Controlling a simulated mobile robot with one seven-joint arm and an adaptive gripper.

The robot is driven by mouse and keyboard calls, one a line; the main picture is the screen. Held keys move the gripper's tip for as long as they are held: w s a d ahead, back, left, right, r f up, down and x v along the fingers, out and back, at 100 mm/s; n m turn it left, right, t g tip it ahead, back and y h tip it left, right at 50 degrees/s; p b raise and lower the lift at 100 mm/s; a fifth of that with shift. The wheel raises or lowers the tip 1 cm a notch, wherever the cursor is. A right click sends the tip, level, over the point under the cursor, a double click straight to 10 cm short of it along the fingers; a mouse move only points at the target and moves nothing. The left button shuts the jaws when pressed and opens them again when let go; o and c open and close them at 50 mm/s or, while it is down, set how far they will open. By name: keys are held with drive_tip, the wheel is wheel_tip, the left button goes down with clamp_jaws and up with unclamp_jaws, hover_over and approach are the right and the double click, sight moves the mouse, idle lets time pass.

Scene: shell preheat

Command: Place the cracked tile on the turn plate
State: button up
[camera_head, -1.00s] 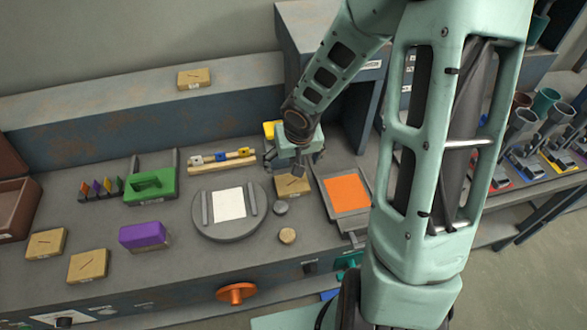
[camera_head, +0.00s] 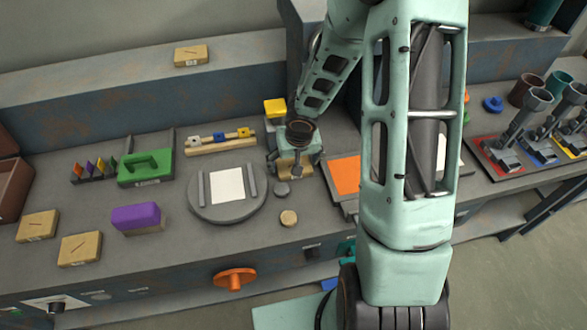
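A tan tile (camera_head: 293,170) with a dark mark lies right of the turn plate, mostly hidden under my gripper. The turn plate (camera_head: 227,213) is a round grey disc with two raised bars and a white square between them. My gripper (camera_head: 295,166) points down over the tile, with its fingers around or beside it. I cannot tell whether they are closed on it. Similar tan tiles with dark lines lie at front left (camera_head: 38,226), beside it (camera_head: 80,248), and on the back ledge (camera_head: 191,55).
A purple block (camera_head: 137,217), green block (camera_head: 146,170) and wooden rack (camera_head: 220,142) surround the turn plate. An orange-topped tray (camera_head: 345,174) is right, and a yellow block (camera_head: 275,107) behind.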

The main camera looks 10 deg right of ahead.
sight(293, 161)
drive_tip(key=shift+c, duration=0.3)
drive_tip(key=c, duration=1.2)
drive_tip(key=shift+c, duration=0.2)
drive_tip(key=shift+r, duration=0.1)
drive_tip(key=shift+r+p, duration=0.4)
drive_tip(key=shift+r, duration=0.05)
wheel_tip(293, 161, up, 2)
drive_tip(key=shift+r+p, duration=0.1)
drive_tip(key=shift+p, duration=0.5)
drive_tip(key=s+d+r+p, duration=0.6)
drive_tip(key=s+d+r, duration=0.2)
drive_tip(key=s, duration=0.3)
drive_tip(key=shift+v, duration=0.9)
